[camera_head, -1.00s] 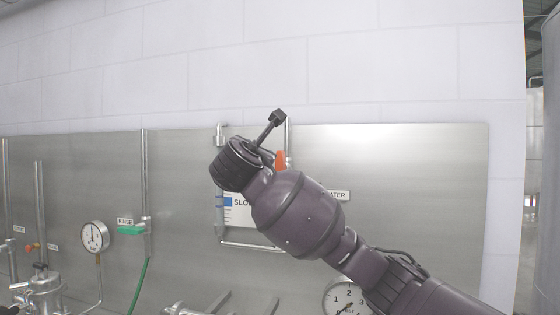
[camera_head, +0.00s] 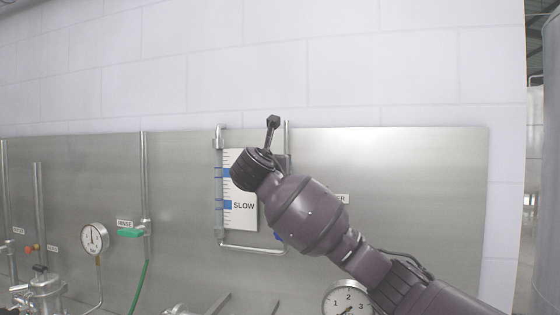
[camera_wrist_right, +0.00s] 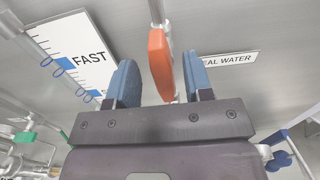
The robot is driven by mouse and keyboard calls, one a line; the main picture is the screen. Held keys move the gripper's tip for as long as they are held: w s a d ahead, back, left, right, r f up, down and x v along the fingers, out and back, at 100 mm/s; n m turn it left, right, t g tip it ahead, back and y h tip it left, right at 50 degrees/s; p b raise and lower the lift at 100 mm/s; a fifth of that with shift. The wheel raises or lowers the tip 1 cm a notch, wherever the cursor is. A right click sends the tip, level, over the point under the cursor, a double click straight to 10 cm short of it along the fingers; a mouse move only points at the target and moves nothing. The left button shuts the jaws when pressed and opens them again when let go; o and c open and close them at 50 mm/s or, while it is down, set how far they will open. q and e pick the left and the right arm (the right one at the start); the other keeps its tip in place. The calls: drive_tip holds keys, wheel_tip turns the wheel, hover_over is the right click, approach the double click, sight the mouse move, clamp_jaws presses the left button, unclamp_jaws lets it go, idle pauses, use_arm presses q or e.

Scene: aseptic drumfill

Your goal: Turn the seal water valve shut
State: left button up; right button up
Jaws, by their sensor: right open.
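The seal water valve's orange handle (camera_wrist_right: 161,64) shows in the right wrist view, below a thin vertical pipe and roughly in line with it. Beside it is a label (camera_wrist_right: 230,59) reading "EAL WATER", its left end covered. My right gripper (camera_wrist_right: 160,72) is open, with one blue finger on each side of the handle in that view. A gap shows at the left finger; the right finger is close, and contact cannot be told. In the head view my right wrist hides the handle and the fingers. My left gripper is in neither view.
A FAST/SLOW scale card (camera_head: 240,212) with a sight tube stands left of the valve on the steel panel. Further left are a green rinse handle (camera_head: 130,232) and a gauge (camera_head: 94,239). Another gauge (camera_head: 347,299) sits below my right arm. The upper wall is bare.

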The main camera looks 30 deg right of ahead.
use_arm(q)
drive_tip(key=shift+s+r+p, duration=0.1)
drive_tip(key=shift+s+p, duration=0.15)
drive_tip(key=shift+p, duration=0.05)
use_arm(e)
drive_tip(key=shift+x, duration=1.65)
drive_tip(key=shift+c, duration=0.3)
clamp_jaws()
